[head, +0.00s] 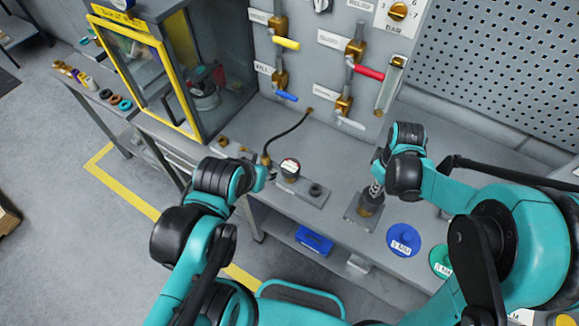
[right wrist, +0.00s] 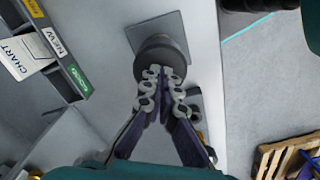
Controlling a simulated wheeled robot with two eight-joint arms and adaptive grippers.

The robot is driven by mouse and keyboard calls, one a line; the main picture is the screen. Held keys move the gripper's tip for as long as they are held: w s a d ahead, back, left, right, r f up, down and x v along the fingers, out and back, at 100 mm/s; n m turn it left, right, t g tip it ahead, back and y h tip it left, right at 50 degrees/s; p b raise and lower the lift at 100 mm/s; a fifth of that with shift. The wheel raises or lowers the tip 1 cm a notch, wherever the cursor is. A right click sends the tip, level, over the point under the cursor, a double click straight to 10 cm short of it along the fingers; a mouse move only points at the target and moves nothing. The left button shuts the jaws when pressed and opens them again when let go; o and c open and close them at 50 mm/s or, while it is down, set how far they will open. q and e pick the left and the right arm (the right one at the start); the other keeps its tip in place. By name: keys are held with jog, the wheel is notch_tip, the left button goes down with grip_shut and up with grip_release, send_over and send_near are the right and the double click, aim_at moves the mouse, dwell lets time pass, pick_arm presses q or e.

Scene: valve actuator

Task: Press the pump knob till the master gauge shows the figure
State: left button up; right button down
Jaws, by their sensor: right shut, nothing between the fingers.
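The pump knob (head: 369,207) is a dark, round-topped piece on a square plate on the bench. In the right wrist view the knob (right wrist: 160,52) lies straight beyond my fingertips. My right gripper (head: 376,190) points down at the knob from above, shut and empty. Its fingertips (right wrist: 162,72) overlap the knob's near edge; I cannot tell whether they touch it. A small round gauge (head: 290,168), which looks like the master gauge, stands on a grey block to the left; its reading is too small to make out. My left arm ends beside the gauge; its fingers are not clearly visible.
A blue disc (head: 403,240) and a green disc (head: 441,262) lie right of the pump. A dark hose (head: 292,133) runs behind the gauge. Valves with coloured handles (head: 368,72) line the back panel. A yellow-framed cabinet (head: 150,75) stands left. A blue box (head: 314,241) sits below.

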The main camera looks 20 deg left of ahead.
jog(key=shift+f+b, duration=0.7)
jog(key=shift+f, duration=0.15)
jog(key=shift+r+p, duration=1.1)
jog(key=shift+r, duration=0.5)
jog(key=shift+r, duration=0.1)
notch_tip(320, 180, up, 5)
jog(key=p, duration=0.3)
jog(key=shift+p, duration=0.4)
jog(key=shift+s+d+f+b, duration=0.1)
jog(key=shift+f+b, duration=0.1)
jog(key=shift+b, duration=0.3)
jog(key=s+d+f+m+t+b, duration=0.4)
jog(key=s+f+m+t+b, duration=0.3)
jog(key=b, duration=1.1)
jog(key=s+m, duration=0.1)
jog(key=s, duration=0.2)
jog(key=shift+d+f+m, duration=0.25)
jog(key=shift+f+m, duration=0.05)
jog(key=shift+m, duration=0.1)
